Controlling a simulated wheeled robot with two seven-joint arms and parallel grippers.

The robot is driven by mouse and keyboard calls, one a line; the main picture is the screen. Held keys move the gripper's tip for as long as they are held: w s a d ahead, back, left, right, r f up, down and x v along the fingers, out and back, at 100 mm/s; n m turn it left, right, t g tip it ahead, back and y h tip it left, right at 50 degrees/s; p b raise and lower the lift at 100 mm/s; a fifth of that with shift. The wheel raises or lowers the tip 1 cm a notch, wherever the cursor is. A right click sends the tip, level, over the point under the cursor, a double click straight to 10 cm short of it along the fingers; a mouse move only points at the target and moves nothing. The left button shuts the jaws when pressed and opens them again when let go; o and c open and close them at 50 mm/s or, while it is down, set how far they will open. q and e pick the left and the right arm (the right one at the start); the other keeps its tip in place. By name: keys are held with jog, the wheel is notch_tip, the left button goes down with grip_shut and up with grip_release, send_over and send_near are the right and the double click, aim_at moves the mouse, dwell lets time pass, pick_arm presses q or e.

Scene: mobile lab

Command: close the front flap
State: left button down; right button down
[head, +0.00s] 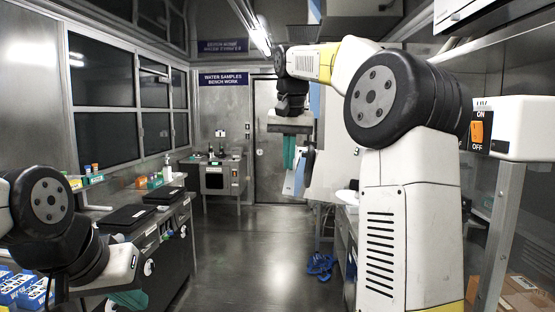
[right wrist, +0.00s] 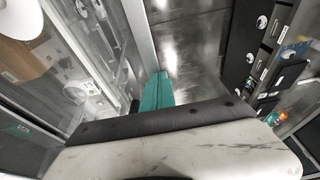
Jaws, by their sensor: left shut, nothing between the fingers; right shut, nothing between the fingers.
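I cannot make out a front flap for certain. A brown cardboard box (head: 522,297) shows at the lower right edge of the head view, partly cut off. A brown, box-like shape (right wrist: 22,62) is at the left of the right wrist view, and its flaps are not clear. My right gripper (head: 289,152) hangs over the aisle, pointing down, well apart from the box. Its teal fingers (right wrist: 157,92) are shut and empty in the right wrist view. My left gripper (head: 130,299) is low at the left, its teal fingers shut, partly cut off by the frame edge.
A left bench holds black cases (head: 125,217) and small bottles. Blue-and-white packs (head: 22,288) lie at the lower left. A white switch box (head: 515,128) and metal post (head: 500,235) stand at the right. Blue items (head: 320,264) lie on the floor. The middle aisle is clear.

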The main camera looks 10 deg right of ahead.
jog(key=s+d+f+n+g+h, duration=0.1)
jog(key=d+f+h, duration=0.15)
jog(key=f, duration=0.85)
jog(key=d+f+h, duration=0.1)
jog(key=f+h, duration=0.2)
jog(key=f, duration=0.7)
jog(key=s+d+f+n+g+h, duration=0.1)
jog(key=d+f+h, duration=0.15)
jog(key=f, duration=0.85)
jog(key=s+d+f+h, duration=0.2)
jog(key=d+f+h, duration=0.1)
jog(key=d+f, duration=0.3)
jog(key=s+d+f+n+h, duration=0.1)
jog(key=s+d+f+h, duration=0.1)
jog(key=d+f, duration=0.4)
jog(key=s+d+f+g+h, duration=0.1)
jog(key=s+d+f+h, duration=0.2)
jog(key=d, duration=1)
jog(key=shift+d+f+h, duration=0.3)
jog(key=shift+f+h, duration=0.5)
jog(key=shift+f, duration=0.7)
jog(key=shift+a, duration=0.1)
